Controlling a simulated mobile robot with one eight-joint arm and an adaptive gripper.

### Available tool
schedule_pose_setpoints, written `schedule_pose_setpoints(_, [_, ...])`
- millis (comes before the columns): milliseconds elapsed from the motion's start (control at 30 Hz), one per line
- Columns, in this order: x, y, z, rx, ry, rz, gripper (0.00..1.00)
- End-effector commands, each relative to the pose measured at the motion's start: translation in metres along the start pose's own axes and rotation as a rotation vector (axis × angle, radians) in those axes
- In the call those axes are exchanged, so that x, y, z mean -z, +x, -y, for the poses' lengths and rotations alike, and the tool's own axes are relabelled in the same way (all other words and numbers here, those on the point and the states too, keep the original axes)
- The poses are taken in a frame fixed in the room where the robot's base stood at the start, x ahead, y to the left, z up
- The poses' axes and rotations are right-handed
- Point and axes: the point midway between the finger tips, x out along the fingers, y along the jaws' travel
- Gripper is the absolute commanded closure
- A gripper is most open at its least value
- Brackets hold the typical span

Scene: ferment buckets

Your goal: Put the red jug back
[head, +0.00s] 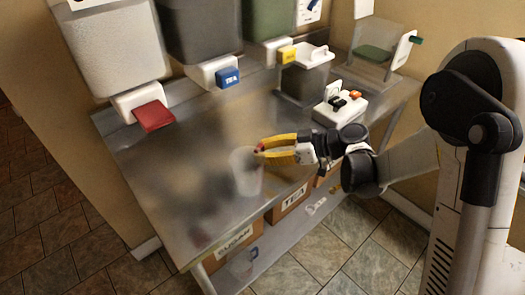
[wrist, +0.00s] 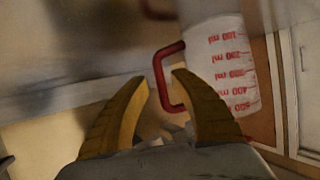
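The red jug (head: 246,176) is a translucent measuring jug near the front edge of the steel table (head: 180,190). It stands upright on the table, and its reflection shows beyond its base in the wrist view. There, its white wall with red ml marks (wrist: 228,65) is on the right, and its red handle (wrist: 160,82) lies between my fingertips. My gripper (head: 262,148) has yellow fingers at the handle, on the jug's right in the head view. In the wrist view, my gripper (wrist: 162,78) is open, with a gap left of the handle bar.
Buckets with red (head: 153,116), blue (head: 229,77) and yellow (head: 287,54) taps line the back. A lidded grey container (head: 306,78) and a white box with knobs (head: 340,108) stand to the right. Labelled crates (head: 236,240) and a blue-handled jug (head: 242,264) are below. The table's left part is clear.

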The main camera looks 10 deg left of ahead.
Motion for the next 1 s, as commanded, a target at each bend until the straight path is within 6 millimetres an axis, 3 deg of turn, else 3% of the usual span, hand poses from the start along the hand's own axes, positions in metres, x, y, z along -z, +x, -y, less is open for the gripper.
schedule_pose_setpoints(333, [0.004, -0.007, -0.001, -0.002, 0.001, 0.000, 0.72])
schedule_pose_setpoints(733, [0.004, -0.092, -0.001, -0.004, 0.002, 0.000, 0.72])
schedule_pose_setpoints(1000, [0.003, -0.120, -0.001, -0.001, 0.001, 0.000, 0.72])
